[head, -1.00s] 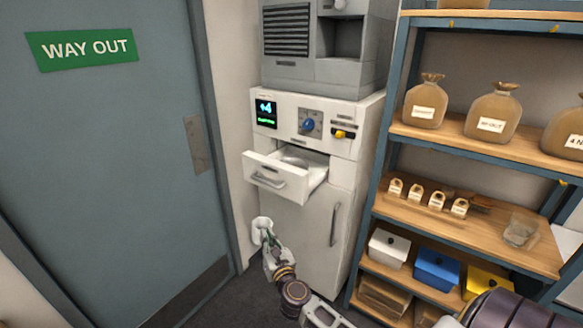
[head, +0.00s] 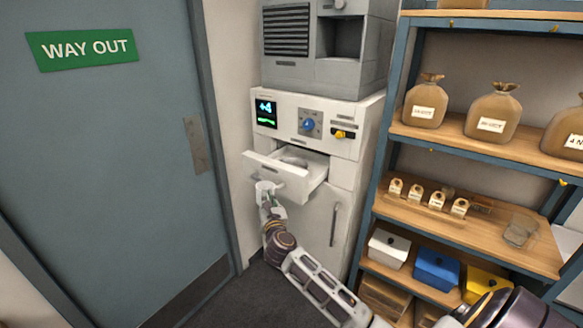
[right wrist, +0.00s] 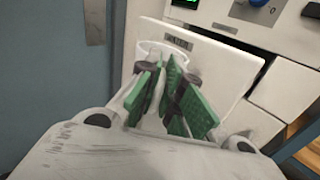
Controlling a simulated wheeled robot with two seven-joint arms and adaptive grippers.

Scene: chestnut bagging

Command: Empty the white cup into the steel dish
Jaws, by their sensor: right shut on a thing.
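The white cup (head: 266,186) is in my right gripper (head: 270,203), held in front of the open drawer at about the height of its front. In the right wrist view the cup's rim (right wrist: 178,50) shows beyond the green-padded fingers (right wrist: 168,95), which are shut on it. The cup looks about upright; its contents are hidden. The steel dish (head: 294,161) sits inside the open drawer (head: 313,178), above and to the right of the cup in the head view, partly hidden by the drawer front. My left gripper is not in view.
The drawer belongs to a white machine (head: 345,125) with a dial and a screen. A shelf rack (head: 480,222) with bags, small boxes and a glass container stands at right. A grey door (head: 110,150) is at left. Dark floor lies below.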

